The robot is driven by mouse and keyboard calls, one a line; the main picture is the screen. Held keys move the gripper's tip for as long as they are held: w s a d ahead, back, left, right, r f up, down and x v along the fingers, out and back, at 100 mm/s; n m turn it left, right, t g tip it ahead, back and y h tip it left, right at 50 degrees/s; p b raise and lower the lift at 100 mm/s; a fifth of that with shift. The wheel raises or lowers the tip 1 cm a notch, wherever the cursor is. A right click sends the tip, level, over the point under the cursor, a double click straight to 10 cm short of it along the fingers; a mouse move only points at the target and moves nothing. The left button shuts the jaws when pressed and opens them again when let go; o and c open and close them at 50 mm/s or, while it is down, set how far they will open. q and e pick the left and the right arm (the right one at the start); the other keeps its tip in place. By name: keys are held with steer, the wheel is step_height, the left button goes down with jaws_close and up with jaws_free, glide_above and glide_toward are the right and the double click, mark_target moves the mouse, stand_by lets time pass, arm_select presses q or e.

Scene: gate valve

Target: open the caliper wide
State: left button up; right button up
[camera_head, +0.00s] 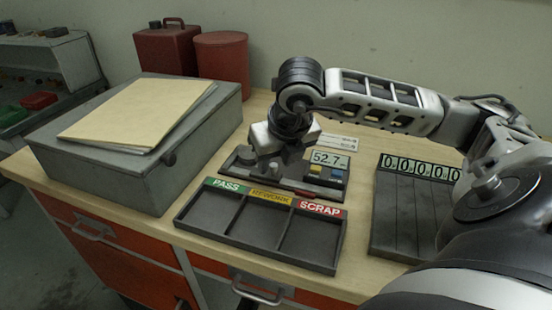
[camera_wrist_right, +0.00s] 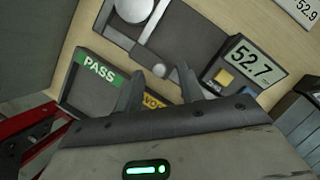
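The caliper (camera_head: 300,184) is a dark grey device lying on the bench, with a display reading 52.7 at its right end. It also shows in the right wrist view (camera_wrist_right: 203,38), with a pale round piece (camera_wrist_right: 145,14) at its upper left and a small grey knob (camera_wrist_right: 159,70) on its near edge. My right gripper (camera_head: 279,166) is above the caliper's left-middle part and hides some of it. In the wrist view its two fingers (camera_wrist_right: 161,85) are apart, with the knob between or just beyond their tips; I cannot tell whether they touch it. My left gripper is out of view.
A three-part tray (camera_head: 262,229) marked PASS, REWORK and SCRAP lies in front of the caliper. A grey box (camera_head: 120,167) with a folder (camera_head: 140,110) stands left. A dark slotted rack (camera_head: 400,215) with digit plates is at right. Red containers (camera_head: 222,64) stand behind.

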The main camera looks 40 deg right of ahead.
steer(key=shift+f, duration=0.15)
jaws_close()
steer(key=shift+s+d+f+b, duration=0.2)
steer(key=shift+d+b, duration=0.05)
steer(key=shift+b, duration=0.5)
steer(key=shift+s+d+b, duration=0.15)
steer(key=shift+s+b, duration=0.15)
steer(key=shift+b, duration=0.15)
steer(key=shift+s+d+r, duration=0.1)
steer(key=shift+s+r, duration=0.05)
steer(key=shift+s, duration=0.2)
steer(key=shift+s+r, duration=0.1)
steer(key=shift+r, duration=0.05)
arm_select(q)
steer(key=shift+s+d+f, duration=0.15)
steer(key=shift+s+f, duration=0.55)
arm_select(e)
jaws_free()
